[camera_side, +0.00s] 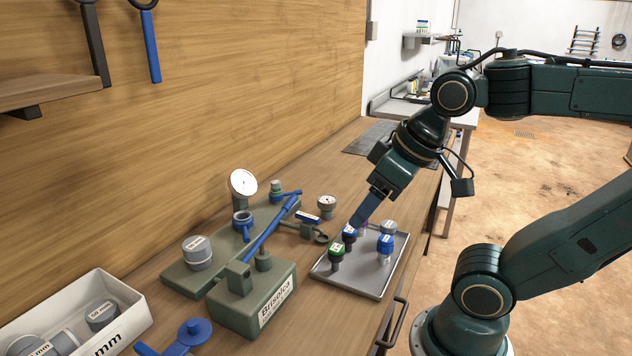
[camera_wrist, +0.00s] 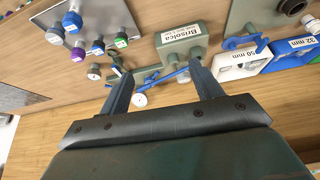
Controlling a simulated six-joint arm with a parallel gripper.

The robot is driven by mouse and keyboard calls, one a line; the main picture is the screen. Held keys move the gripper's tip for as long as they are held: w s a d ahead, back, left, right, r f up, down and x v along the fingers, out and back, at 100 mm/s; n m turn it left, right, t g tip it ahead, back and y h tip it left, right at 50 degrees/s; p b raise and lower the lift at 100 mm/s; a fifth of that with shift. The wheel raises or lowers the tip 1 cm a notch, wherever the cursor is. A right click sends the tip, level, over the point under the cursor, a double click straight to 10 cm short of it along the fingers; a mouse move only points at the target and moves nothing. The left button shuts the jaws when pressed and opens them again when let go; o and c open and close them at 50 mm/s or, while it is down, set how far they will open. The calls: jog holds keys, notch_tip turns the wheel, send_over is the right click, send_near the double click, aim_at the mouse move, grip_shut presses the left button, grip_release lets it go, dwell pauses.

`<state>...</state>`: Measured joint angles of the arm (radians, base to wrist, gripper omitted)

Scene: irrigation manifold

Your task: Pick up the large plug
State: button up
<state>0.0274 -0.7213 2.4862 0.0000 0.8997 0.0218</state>
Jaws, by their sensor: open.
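No plug is marked as the large one, so I cannot tell which it is. A wide grey capped plug (camera_side: 198,252) stands upright on the green manifold (camera_side: 180,275). Grey plugs (camera_side: 102,314) lie in the white bin (camera_side: 128,330) at front left. On the metal tray (camera_side: 385,282) stand smaller plugs with green (camera_side: 337,252), dark blue (camera_side: 349,233), blue (camera_side: 385,243) and grey (camera_side: 389,228) caps. My gripper (camera_side: 362,215) is above the tray's far side, pointing down and left. In the wrist view my gripper (camera_wrist: 162,84) is open, with nothing held between its fingers.
A green block labelled Brisolca (camera_side: 255,305) with a blue lever stands left of the tray. A white pressure gauge (camera_side: 242,182) rises behind it. Bins labelled 50 mm (camera_wrist: 238,66) and 32 mm (camera_wrist: 298,48) show at right in the wrist view. A wooden wall bounds the bench.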

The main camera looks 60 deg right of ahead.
jog(key=w+d+m+g+h, duration=0.1)
jog(key=w+d+m+g, duration=0.1)
jog(key=w+d+m, duration=0.3)
jog(key=m+g+y, duration=0.1)
jog(key=m+g, duration=0.2)
jog(key=m, duration=1)
send_over(389, 223)
notch_tip(389, 223, down, 11)
jog(key=shift+a+f, duration=0.15)
jog(key=shift+f, duration=4.05)
jog(key=shift+f, duration=0.15)
jog(key=shift+f, duration=2.45)
jog(key=c, duration=1.1)
